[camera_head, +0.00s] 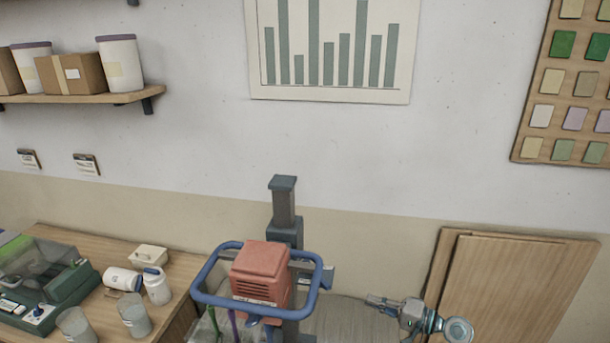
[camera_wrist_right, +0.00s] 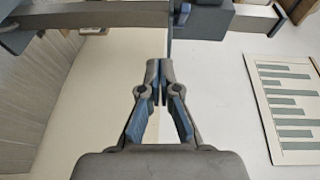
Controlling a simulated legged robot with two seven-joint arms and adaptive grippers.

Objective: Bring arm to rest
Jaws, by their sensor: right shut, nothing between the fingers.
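My right gripper (camera_head: 376,301) is at the lower middle right of the head view, pointing left, with my arm's wrist behind it to the right. It is shut and empty. In the right wrist view its two dark fingers with blue pads (camera_wrist_right: 160,82) meet at the tips, and nothing is between them. It is to the right of the mixer stand's red motor housing (camera_head: 260,272) and blue ring frame (camera_head: 204,275), apart from them in the picture. My left gripper is in neither view.
The mixer's grey column (camera_head: 284,206) rises behind the housing. A wooden table (camera_head: 185,268) at left holds a green-grey machine (camera_head: 45,280), white jars (camera_head: 157,286) and cups (camera_head: 134,314). Wooden boards (camera_head: 515,285) lean on the wall at right. A wall shelf (camera_head: 75,97) is upper left.

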